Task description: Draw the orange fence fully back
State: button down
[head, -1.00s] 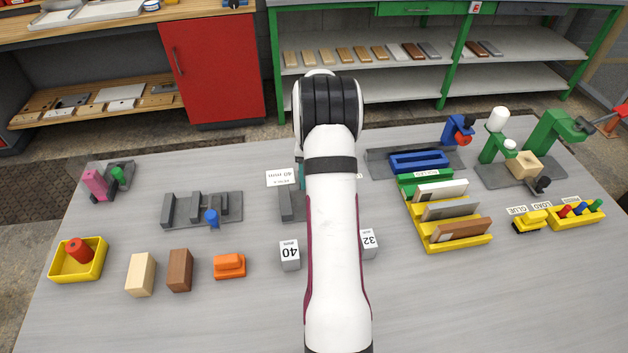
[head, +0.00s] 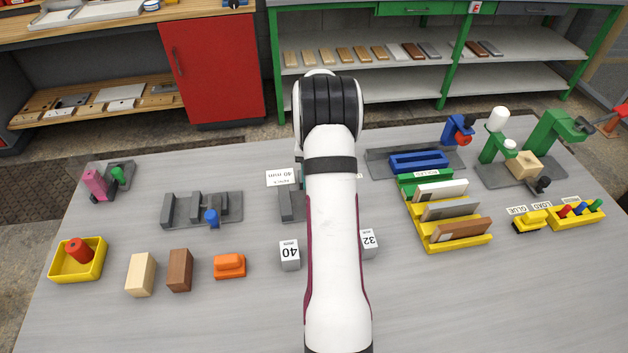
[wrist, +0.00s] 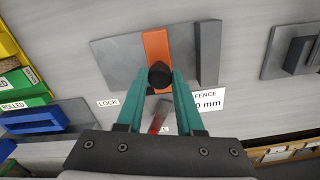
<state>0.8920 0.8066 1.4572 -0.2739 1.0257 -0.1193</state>
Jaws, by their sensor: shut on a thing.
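The orange fence (wrist: 157,45) shows in the wrist view as an upright orange bar lying across a grey base plate (wrist: 120,52). A round black knob (wrist: 160,75) stands at its near end. My gripper (wrist: 159,78) has teal fingers, one on each side of the knob, and is shut on it. A dark grey bar (wrist: 208,52) lies to the right of the fence, with a gap between them. In the head view my arm hides the fence and the fingertips; only part of the grey base (head: 290,205) shows.
A LOCK label (wrist: 107,103) and a FENCE label (wrist: 207,99) lie near the plate. A grey piece with a red mark (wrist: 158,115) is between my fingers' bases.

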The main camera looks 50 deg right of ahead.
jog(key=shift+d, duration=0.1)
dwell(0.5)
jog(key=shift+s+d, duration=1.3)
jog(key=shift+s, duration=0.05)
jog(key=c, duration=0.5)
grip_release()
jog(key=shift+c, duration=0.2)
jog(key=shift+w+r, duration=0.1)
notch_tip(320, 180, up, 16)
jog(key=shift+a, duration=0.15)
